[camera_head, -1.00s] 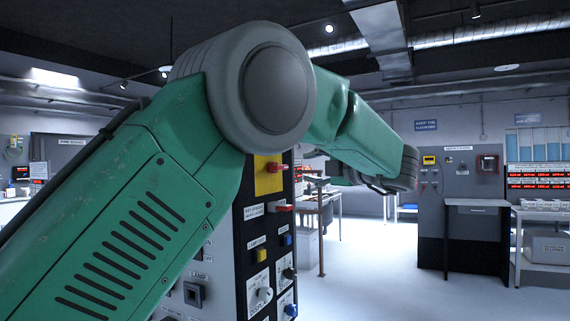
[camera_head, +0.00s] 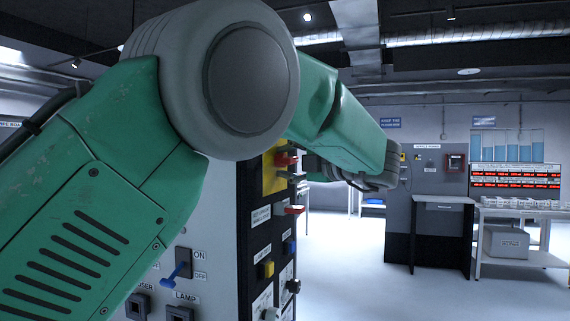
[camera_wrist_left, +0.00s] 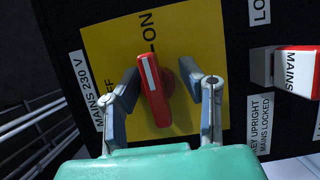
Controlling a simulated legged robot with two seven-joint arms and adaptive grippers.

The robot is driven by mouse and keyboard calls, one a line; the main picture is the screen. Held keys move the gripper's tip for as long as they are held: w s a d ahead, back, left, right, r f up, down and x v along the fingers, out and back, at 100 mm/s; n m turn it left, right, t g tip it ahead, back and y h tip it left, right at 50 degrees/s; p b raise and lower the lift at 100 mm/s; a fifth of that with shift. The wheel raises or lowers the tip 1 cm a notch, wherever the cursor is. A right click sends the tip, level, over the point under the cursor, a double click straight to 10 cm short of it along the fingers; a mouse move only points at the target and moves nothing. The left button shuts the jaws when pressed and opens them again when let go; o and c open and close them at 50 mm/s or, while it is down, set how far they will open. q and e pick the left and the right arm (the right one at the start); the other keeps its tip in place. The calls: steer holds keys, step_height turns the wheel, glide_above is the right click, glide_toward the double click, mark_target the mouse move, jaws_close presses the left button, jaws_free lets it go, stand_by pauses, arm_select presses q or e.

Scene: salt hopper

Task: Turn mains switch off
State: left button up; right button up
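The mains switch is a red rotary handle with a white stripe on a yellow plate; it shows in the left wrist view (camera_wrist_left: 153,95) and in the head view (camera_head: 283,160). Its striped end points toward the ON lettering; the OFF lettering is partly covered by a finger. The plate (camera_wrist_left: 195,35) has a label "MAINS 230 V" beside it. My left gripper (camera_wrist_left: 171,82) is open, with one finger on each side of the handle and visible gaps to it. In the head view the gripper (camera_head: 306,168) is at the panel's yellow plate. My right gripper is not in view.
A red-capped MAINS key block (camera_wrist_left: 298,72) sticks out right of the plate. Below are a yellow switch (camera_head: 267,268) and a blue switch (camera_head: 290,247). A blue lever (camera_head: 180,268) is on the grey side panel. Open floor lies right, before a grey cabinet (camera_head: 425,170).

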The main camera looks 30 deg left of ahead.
arm_select(q)
steer(key=shift+a, duration=0.1)
steer(key=c, duration=0.3)
steer(key=shift+d, duration=0.3)
jaws_close()
steer(key=shift+d, duration=0.5)
steer(key=shift+f, duration=0.1)
